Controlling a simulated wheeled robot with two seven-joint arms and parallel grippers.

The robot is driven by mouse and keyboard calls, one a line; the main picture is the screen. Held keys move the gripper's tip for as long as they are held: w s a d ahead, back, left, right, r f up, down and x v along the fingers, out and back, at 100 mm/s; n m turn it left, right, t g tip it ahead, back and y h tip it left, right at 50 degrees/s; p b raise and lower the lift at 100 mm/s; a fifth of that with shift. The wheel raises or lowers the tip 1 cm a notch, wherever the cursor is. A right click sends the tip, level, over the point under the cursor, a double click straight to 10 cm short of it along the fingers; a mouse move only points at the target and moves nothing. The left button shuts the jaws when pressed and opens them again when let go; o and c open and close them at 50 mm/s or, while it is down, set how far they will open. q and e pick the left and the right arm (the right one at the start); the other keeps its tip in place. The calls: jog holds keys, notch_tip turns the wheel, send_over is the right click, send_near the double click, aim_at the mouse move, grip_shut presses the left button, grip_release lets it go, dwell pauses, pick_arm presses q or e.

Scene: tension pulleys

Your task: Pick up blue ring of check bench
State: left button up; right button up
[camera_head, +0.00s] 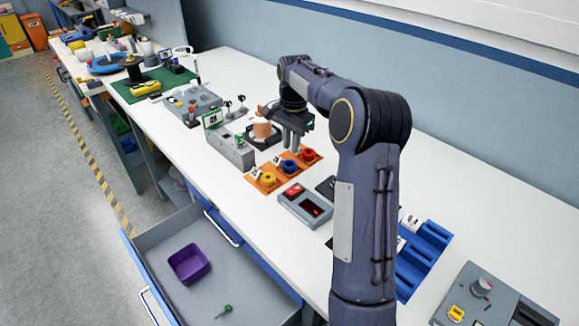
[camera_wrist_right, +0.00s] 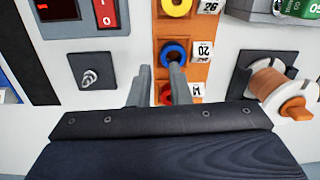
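The blue ring (camera_head: 289,167) sits in the middle of an orange tray (camera_head: 262,188), between a yellow ring (camera_head: 268,180) and a red ring (camera_head: 308,155). In the right wrist view the blue ring (camera_wrist_right: 165,47) lies just beyond the fingertips, and one fingertip covers part of it. My right gripper (camera_head: 290,146) points down above the tray. Its two fingers (camera_wrist_right: 161,68) stand apart with nothing held between them. The red ring (camera_wrist_right: 166,97) is partly hidden between the fingers. My left gripper is not in view.
A grey device with a red display (camera_head: 306,204) stands in front of the tray. A grey box with a green screen (camera_head: 230,148) and a copper spool (camera_head: 262,128) are close by. A blue slotted rack (camera_head: 424,262) is at right. An open drawer holds a purple bin (camera_head: 188,263).

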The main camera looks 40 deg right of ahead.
aim_at(293, 163)
jog(key=shift+w+d+f+m+g, duration=0.15)
jog(key=shift+w+d+f+m, duration=0.1)
jog(key=shift+w+d+f, duration=0.2)
jog(key=shift+w+d+f+m+g, duration=0.2)
jog(key=shift+d+f+m, duration=0.1)
jog(key=shift+f, duration=0.25)
notch_tip(293, 163, down, 8)
jog(key=shift+d+r+p, duration=0.15)
jog(key=shift+r+p, duration=0.05)
jog(key=shift+p, duration=0.4)
grip_shut()
